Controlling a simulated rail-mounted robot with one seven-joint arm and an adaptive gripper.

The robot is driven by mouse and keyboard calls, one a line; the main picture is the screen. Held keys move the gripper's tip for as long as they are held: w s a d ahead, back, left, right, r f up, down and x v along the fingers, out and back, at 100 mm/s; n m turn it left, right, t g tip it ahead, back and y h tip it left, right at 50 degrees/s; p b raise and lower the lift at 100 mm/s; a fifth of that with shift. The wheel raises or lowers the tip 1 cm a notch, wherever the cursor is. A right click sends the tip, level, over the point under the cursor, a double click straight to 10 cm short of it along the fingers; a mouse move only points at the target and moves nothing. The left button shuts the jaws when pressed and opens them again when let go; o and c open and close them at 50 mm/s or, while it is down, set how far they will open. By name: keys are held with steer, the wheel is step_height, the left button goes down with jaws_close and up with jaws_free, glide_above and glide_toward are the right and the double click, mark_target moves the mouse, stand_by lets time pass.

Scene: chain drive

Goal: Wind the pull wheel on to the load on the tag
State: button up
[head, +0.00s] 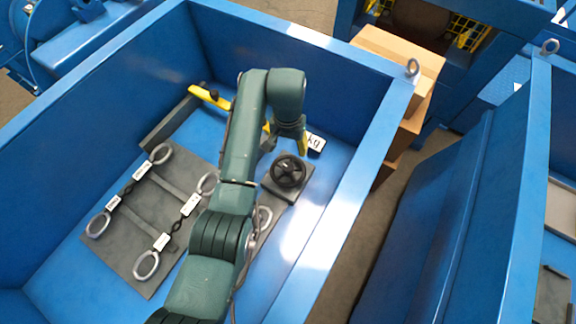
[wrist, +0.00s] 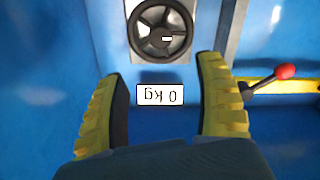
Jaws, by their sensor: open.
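The pull wheel (head: 288,171) is a black spoked handwheel on a grey plate, right of my arm in the head view. The wheel also shows at the top of the wrist view (wrist: 160,30). My gripper (head: 303,147) is above the tag. In the wrist view my gripper (wrist: 162,72) has its yellow fingers wide apart, with nothing between them but the tag seen below.
A yellow bar (head: 207,96) with a red-knobbed lever (wrist: 285,72) runs along the back. A grey plate (head: 133,235) with several metal rings and white-labelled links lies at the left. High blue bin walls (head: 340,220) surround the work area.

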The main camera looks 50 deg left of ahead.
mark_target(288, 167)
step_height(288, 167, down, 15)
steer(key=b, duration=0.6)
steer(key=shift+r, duration=0.15)
steer(key=shift+c, duration=0.2)
steer(key=c, duration=1.1)
